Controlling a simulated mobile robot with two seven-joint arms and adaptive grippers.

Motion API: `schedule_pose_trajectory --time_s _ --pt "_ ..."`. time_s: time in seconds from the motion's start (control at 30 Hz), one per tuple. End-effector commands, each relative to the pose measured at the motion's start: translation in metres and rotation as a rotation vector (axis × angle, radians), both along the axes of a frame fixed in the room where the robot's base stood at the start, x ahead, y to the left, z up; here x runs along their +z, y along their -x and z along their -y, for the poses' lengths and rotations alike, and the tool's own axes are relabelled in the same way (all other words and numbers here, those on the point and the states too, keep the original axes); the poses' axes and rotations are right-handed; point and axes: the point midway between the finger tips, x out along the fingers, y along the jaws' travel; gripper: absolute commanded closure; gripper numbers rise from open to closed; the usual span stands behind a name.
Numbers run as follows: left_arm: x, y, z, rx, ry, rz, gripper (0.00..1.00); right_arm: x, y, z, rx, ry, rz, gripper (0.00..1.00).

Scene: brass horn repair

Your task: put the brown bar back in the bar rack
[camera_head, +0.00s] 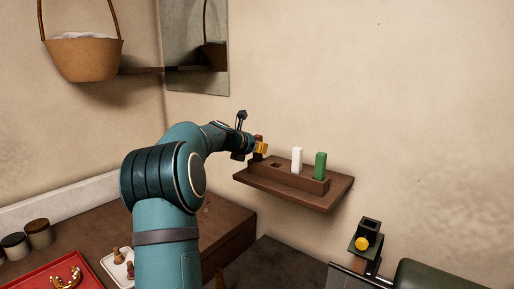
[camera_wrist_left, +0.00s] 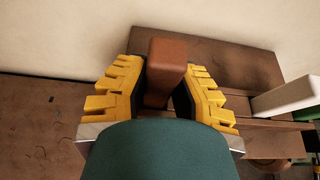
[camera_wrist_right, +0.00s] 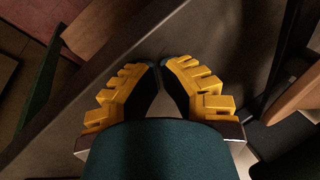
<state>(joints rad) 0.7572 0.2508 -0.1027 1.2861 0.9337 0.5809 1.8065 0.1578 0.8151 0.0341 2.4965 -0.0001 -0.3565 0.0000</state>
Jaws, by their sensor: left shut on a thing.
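The brown bar (camera_wrist_left: 168,58) stands between the yellow-and-black fingers of my left gripper (camera_wrist_left: 166,82), which is shut on it. In the head view, my left gripper (camera_head: 259,148) holds the brown bar (camera_head: 258,140) upright at the left end of the wooden bar rack (camera_head: 312,184). I cannot tell whether its lower end is in a slot. A square slot (camera_head: 275,165) beside it is empty. A white bar (camera_head: 297,160) and a green bar (camera_head: 320,165) stand in the rack to the right. My right gripper (camera_wrist_right: 160,67) is shut, with nothing visible between its fingertips.
The rack sits on a small wall shelf (camera_head: 340,193). A brown worktop (camera_head: 85,235) below holds a red tray (camera_head: 45,281), a white tray (camera_head: 112,266) and dark jars (camera_head: 38,234). A basket (camera_head: 82,61) and a mirror (camera_head: 193,45) are at upper left.

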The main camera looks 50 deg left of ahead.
Motion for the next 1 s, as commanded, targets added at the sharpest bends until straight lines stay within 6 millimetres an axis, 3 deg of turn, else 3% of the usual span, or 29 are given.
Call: schedule_pose_trajectory --time_s 0.4,0.43,0.5,0.83,1.0 --pt "-0.010 0.000 0.000 0.001 0.000 0.000 1.00 -0.009 0.001 0.000 0.000 0.001 -0.002 1.00" --pt "-0.010 0.000 0.000 0.001 -0.001 0.000 0.70 -0.009 0.001 0.000 0.000 0.001 -0.002 1.00" --pt "-0.010 0.000 0.000 0.000 -0.002 0.001 0.48 -0.009 0.001 0.000 -0.001 0.001 -0.004 1.00" --pt "-0.010 0.001 0.000 0.000 0.000 0.000 0.48 -0.012 0.003 0.002 -0.005 0.003 -0.012 1.00" --pt "-0.004 0.013 0.002 0.001 -0.002 0.000 0.48 -0.012 0.004 0.002 -0.005 0.004 -0.015 1.00"
